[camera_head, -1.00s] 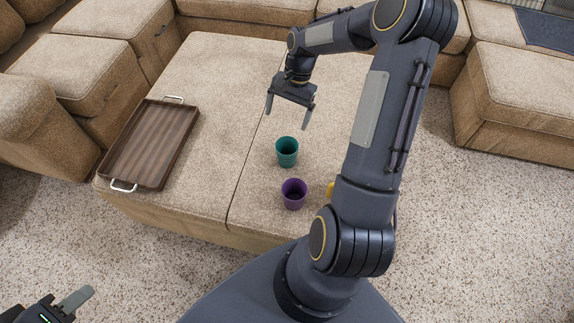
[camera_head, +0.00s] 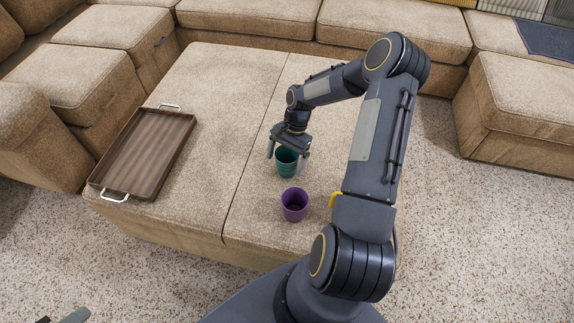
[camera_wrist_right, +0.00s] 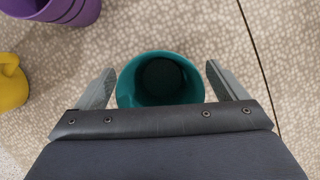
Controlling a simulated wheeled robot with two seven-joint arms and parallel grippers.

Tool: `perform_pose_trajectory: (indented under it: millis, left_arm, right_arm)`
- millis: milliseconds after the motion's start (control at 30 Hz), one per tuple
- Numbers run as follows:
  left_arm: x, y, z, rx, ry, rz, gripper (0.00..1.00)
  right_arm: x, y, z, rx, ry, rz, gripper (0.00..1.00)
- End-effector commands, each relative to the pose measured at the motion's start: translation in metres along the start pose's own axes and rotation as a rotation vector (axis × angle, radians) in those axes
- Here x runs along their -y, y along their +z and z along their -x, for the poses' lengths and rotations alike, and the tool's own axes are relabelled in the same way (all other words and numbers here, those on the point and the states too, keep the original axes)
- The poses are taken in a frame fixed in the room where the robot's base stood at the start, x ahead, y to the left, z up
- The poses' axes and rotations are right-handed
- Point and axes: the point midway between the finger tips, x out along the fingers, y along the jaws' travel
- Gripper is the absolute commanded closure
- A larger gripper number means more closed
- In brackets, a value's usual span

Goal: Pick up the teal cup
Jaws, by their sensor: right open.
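The teal cup (camera_head: 287,164) stands upright on the beige ottoman (camera_head: 215,85), behind the purple cup. My right gripper (camera_head: 285,163) is open above it, pointing down, with a finger at either side of the cup. In the right wrist view the teal cup (camera_wrist_right: 160,78) shows its open mouth between the two fingers (camera_wrist_right: 160,88), with a gap on each side. The gripper body hides part of its rim. In the head view, only a small tip of my left gripper (camera_head: 75,316) shows at the bottom left edge.
A purple cup (camera_head: 294,205) stands just in front of the teal cup; it also shows in the right wrist view (camera_wrist_right: 60,10). A yellow object (camera_wrist_right: 11,82) lies near it, mostly hidden by my arm in the head view. A brown wooden tray (camera_head: 143,153) with handles lies at left.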

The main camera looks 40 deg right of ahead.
Motion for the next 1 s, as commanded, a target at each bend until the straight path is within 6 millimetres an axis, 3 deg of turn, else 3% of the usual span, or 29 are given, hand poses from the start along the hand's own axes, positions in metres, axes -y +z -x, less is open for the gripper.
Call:
perform_pose_trajectory:
  millis: [200, 567, 833, 1000]
  left_arm:
    - [0.0, 0.0, 0.0, 0.0, 0.0, 0.0, 0.64]
    - [0.0, 0.0, 0.0, 0.0, 0.0, 0.0, 0.64]
    - [-0.001, -0.001, 0.001, 0.0, 0.0, 0.0, 0.64]
    - [-0.003, -0.003, 0.007, 0.0, 0.0, 0.0, 0.64]
  right_arm:
    - [0.0, 0.0, 0.0, -0.001, 0.0, 0.0, 0.11]
    - [0.0, 0.0, 0.001, -0.001, 0.0, 0.0, 0.56]
    - [0.0, 0.001, 0.003, -0.001, -0.001, 0.0, 0.57]
    - [0.0, 0.005, 0.015, -0.003, -0.001, -0.001, 0.57]
